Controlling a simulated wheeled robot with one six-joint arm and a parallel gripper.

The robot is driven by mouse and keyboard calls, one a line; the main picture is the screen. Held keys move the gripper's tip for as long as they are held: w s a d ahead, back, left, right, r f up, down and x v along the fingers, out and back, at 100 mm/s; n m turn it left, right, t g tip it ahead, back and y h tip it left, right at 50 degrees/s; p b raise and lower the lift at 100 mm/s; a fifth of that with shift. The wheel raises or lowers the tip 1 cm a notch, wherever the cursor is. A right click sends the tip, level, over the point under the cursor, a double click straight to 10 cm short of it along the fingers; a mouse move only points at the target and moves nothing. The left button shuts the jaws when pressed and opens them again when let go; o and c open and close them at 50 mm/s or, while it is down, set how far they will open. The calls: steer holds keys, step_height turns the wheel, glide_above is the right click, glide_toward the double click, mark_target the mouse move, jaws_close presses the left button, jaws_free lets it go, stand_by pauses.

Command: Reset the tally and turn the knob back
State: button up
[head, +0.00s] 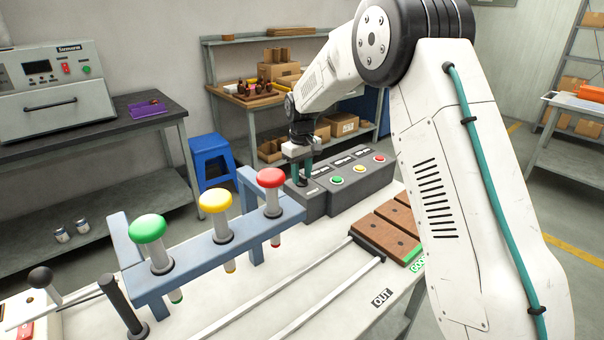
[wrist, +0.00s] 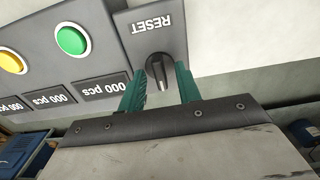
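The grey tally box (head: 345,190) stands on the workbench, with green, yellow and red buttons and a display by each. In the wrist view the two fully visible displays (wrist: 101,91) read 000 pcs; another is cut off at the left edge. The dark reset knob (wrist: 160,72) sits beside the RESET label, its pale pointer line lying roughly along the fingers. My gripper (wrist: 161,80) is open, with one teal finger on each side of the knob. I cannot tell whether either finger touches it.
A blue stand (head: 200,262) with green, yellow and red mushroom-topped plungers is left of the box. A brown slotted block (head: 385,238) lies on the right, near rails and an OUT label. A black post (head: 122,305) stands at the front left.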

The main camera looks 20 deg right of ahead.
mark_target(302, 175)
step_height(302, 175, up, 8)
steer(key=shift+f, duration=0.15)
stand_by(0.4)
steer(key=shift+s+f+m+g, duration=0.4)
steer(key=shift+s+f, duration=0.7)
steer(key=shift+s, duration=0.15)
steer(key=s, duration=0.3)
steer(key=shift+d+r, duration=0.1)
steer(key=shift+d, duration=0.05)
steer(key=s+d+r+m, duration=0.1)
steer(key=s+r, duration=0.2)
steer(key=s, duration=1.1)
steer(key=s+r+m+t, duration=0.1)
steer(key=s+r, duration=0.2)
steer(key=s, duration=1.1)
steer(key=s+d+r+m+t, duration=0.1)
steer(key=s+r, duration=0.3)
steer(key=s, duration=1)
steer(key=shift+s+d+m, duration=0.2)
steer(key=shift+d+m, duration=0.15)
steer(key=shift+m, duration=0.05)
